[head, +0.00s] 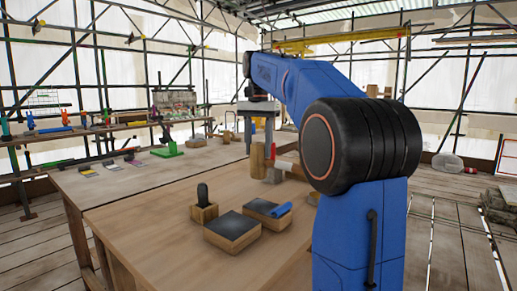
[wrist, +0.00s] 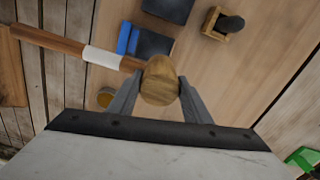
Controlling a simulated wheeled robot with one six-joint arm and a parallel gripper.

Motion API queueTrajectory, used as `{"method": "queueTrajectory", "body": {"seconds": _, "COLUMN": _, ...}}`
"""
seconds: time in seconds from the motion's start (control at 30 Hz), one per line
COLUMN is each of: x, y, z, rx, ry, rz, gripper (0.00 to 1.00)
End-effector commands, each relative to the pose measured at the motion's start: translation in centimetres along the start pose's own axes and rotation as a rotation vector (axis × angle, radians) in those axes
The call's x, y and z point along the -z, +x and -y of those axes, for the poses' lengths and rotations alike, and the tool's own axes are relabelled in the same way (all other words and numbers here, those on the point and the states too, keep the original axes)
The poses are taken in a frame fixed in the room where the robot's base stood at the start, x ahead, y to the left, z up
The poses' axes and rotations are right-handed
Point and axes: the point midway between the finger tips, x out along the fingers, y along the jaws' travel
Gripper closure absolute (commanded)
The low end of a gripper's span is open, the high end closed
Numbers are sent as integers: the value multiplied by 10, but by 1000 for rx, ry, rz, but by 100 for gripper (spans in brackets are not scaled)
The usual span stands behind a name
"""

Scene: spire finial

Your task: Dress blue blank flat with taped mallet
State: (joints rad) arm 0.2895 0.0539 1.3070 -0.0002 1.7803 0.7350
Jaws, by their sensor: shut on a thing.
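My gripper (head: 260,138) is shut on the mallet's wooden head (wrist: 160,82), held between the two grey fingers in the wrist view. The mallet's brown handle (wrist: 50,40) runs off to the left there, with a white tape band (wrist: 102,57) close to the head. In the head view, the head (head: 257,162) hangs below the fingers and the tape (head: 284,166) shows beside it; my arm hides part of the handle. The blue blank (head: 281,210) lies on the dark top of a wooden block (head: 262,208). It also shows in the wrist view (wrist: 128,38), apart from the mallet.
A second dark-topped block (head: 234,231) and a wooden holder with a black knob (head: 203,204) stand on the near table (head: 135,225). A green stand (head: 168,143) and flat samples are on the farther table. The near table's left side is clear.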

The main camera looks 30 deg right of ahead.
Motion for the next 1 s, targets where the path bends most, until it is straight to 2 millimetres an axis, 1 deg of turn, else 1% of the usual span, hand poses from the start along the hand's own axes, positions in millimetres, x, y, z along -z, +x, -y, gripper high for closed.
{"method": "queueTrajectory", "body": {"seconds": 0.17, "x": 0, "y": 7, "z": 0, "rx": 0, "ry": 2, "rz": 0, "gripper": 82}}
{"method": "queueTrajectory", "body": {"seconds": 0.5, "x": 0, "y": 38, "z": 0, "rx": -1, "ry": 2, "rz": 1, "gripper": 82}}
{"method": "queueTrajectory", "body": {"seconds": 0.6, "x": 0, "y": 43, "z": 0, "rx": 0, "ry": 2, "rz": 0, "gripper": 82}}
{"method": "queueTrajectory", "body": {"seconds": 0.77, "x": 0, "y": 49, "z": 0, "rx": 0, "ry": 1, "rz": 0, "gripper": 82}}
{"method": "queueTrajectory", "body": {"seconds": 1.0, "x": 0, "y": 49, "z": 0, "rx": 0, "ry": 1, "rz": -1, "gripper": 82}}
